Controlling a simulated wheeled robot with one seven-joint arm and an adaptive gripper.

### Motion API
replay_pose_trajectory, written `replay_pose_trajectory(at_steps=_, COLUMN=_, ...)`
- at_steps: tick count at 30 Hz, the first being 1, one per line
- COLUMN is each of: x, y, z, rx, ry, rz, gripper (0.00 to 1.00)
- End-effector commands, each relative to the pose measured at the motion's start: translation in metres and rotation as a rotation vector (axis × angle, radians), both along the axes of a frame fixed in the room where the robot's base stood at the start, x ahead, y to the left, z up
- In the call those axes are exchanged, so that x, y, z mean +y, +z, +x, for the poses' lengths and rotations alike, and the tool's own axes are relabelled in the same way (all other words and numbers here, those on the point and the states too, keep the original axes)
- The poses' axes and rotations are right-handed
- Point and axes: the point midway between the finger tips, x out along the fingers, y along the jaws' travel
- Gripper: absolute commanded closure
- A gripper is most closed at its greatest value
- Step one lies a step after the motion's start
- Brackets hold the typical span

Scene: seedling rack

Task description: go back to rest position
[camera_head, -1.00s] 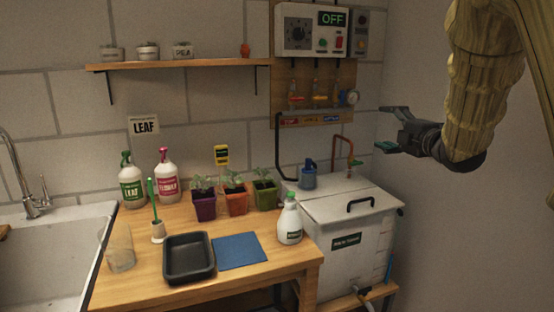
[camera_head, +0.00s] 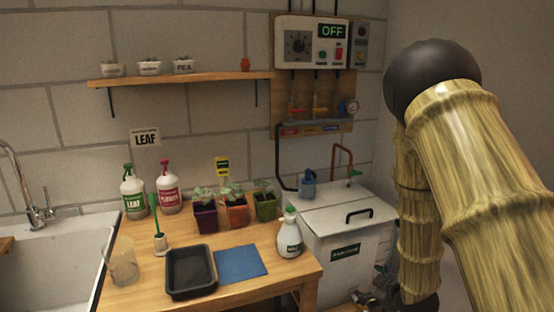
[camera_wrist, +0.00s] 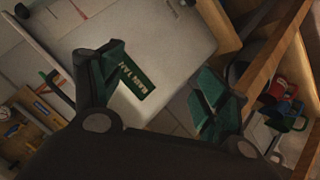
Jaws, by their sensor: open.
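My gripper (camera_wrist: 157,78) is open and empty in the wrist view, its two green-padded fingers apart with a white surface and floor behind them. In the head view my gripper (camera_head: 366,298) shows only as a small dark part low beside the white tank, near the bottom edge. My arm hangs down along the right side of the head view, bent at a dark round joint. The white lidded tank (camera_head: 340,245) stands left of my arm, and its dark green label (camera_wrist: 137,79) shows in the wrist view.
A sink (camera_head: 45,270) is at left. A control box (camera_head: 312,43) reads OFF. Coloured items (camera_wrist: 283,108) lie beside wooden beams.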

Motion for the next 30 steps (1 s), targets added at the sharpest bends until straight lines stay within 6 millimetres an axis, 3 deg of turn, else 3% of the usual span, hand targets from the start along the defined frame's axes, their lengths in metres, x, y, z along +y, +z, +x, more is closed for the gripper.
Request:
replay_pose_trajectory(at_steps=1, x=0.003, y=-0.023, z=-0.02, rx=0.061, ry=-0.038, rz=0.032, gripper=0.25)
replay_pose_trajectory(at_steps=6, x=0.012, y=-0.093, z=-0.09, rx=0.245, ry=-0.178, rz=0.128, gripper=0.25)
replay_pose_trajectory(at_steps=11, x=0.022, y=-0.145, z=-0.165, rx=0.417, ry=-0.322, rz=0.202, gripper=0.25)
replay_pose_trajectory(at_steps=15, x=0.032, y=-0.18, z=-0.237, rx=0.568, ry=-0.454, rz=0.251, gripper=0.25)
replay_pose_trajectory(at_steps=21, x=0.047, y=-0.209, z=-0.343, rx=0.77, ry=-0.647, rz=0.292, gripper=0.25)
replay_pose_trajectory(at_steps=24, x=0.053, y=-0.215, z=-0.384, rx=0.847, ry=-0.726, rz=0.3, gripper=0.25)
replay_pose_trajectory(at_steps=27, x=0.056, y=-0.217, z=-0.413, rx=0.898, ry=-0.781, rz=0.304, gripper=0.25)
replay_pose_trajectory(at_steps=30, x=0.059, y=-0.218, z=-0.428, rx=0.924, ry=-0.81, rz=0.305, gripper=0.25)
